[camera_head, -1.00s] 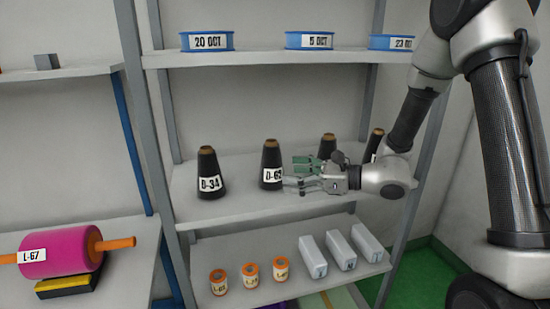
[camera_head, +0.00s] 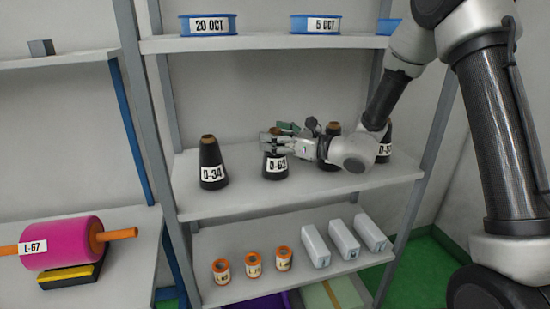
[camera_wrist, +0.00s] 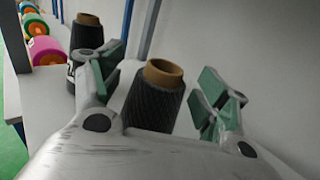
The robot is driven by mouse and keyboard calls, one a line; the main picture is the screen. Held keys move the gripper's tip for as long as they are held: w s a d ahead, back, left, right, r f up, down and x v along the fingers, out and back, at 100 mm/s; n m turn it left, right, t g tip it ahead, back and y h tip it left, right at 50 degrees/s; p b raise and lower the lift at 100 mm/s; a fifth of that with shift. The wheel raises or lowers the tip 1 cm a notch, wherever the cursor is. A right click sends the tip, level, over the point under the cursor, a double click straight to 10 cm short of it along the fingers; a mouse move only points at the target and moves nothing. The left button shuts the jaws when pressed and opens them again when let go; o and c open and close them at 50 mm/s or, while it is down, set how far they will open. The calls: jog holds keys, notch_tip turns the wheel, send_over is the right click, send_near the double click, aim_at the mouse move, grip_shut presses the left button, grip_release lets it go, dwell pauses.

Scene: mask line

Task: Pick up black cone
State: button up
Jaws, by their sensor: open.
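Several black cones with brown tops stand upright on the middle shelf. The cone labelled D-63 (camera_head: 276,166) has my gripper (camera_head: 278,132) at its upper part, which hides some of it. In the wrist view this cone (camera_wrist: 153,100) stands between the two green-padded fingers of my gripper (camera_wrist: 160,85). The fingers are open, with a gap visible on the right side. The cone labelled D-34 (camera_head: 211,165) stands to the left, apart from the gripper; it also shows in the wrist view (camera_wrist: 87,38). Another cone (camera_head: 333,130) is partly hidden behind my gripper, and one more (camera_head: 385,148) stands at the right.
The upper shelf (camera_head: 260,42) holds blue labelled rolls (camera_head: 209,25). The lower shelf (camera_head: 240,294) holds orange-capped rolls (camera_head: 253,265) and white boxes (camera_head: 315,247). A metal post (camera_head: 150,120) stands left of the cones. A pink roll (camera_head: 62,243) lies on the left rack.

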jog(key=c, duration=1.7)
